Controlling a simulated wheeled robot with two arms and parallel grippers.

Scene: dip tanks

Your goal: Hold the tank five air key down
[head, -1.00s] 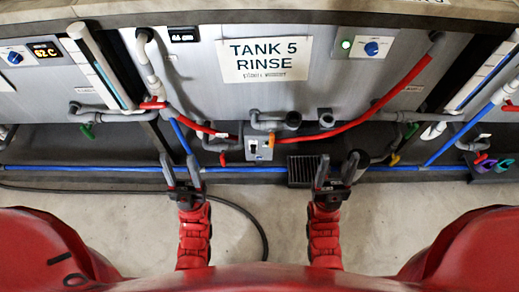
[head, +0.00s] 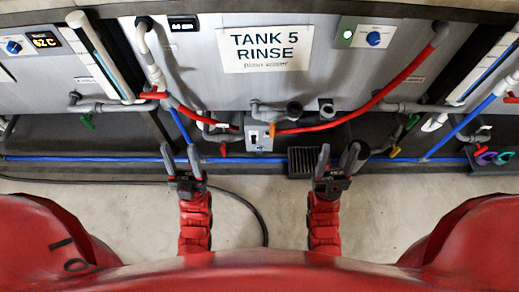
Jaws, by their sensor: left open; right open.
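The tank five panel carries a white sign (head: 265,50) reading "TANK 5 RINSE". Below it is a small grey box (head: 259,137) with a dark-and-white switch (head: 253,137) on its face and an orange part (head: 272,130) at its upper right. I cannot tell for sure which part is the air key. My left gripper (head: 181,150) is open and empty, in front of the blue pipe, left of and below the box. My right gripper (head: 339,148) is open and empty, to the right of the box. Neither touches it.
Red hoses (head: 345,116) and a blue pipe (head: 100,158) run along the panel front. A blue knob (head: 374,39) sits beside a green light above. The floor (head: 390,215) is mostly clear, with a black cable.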

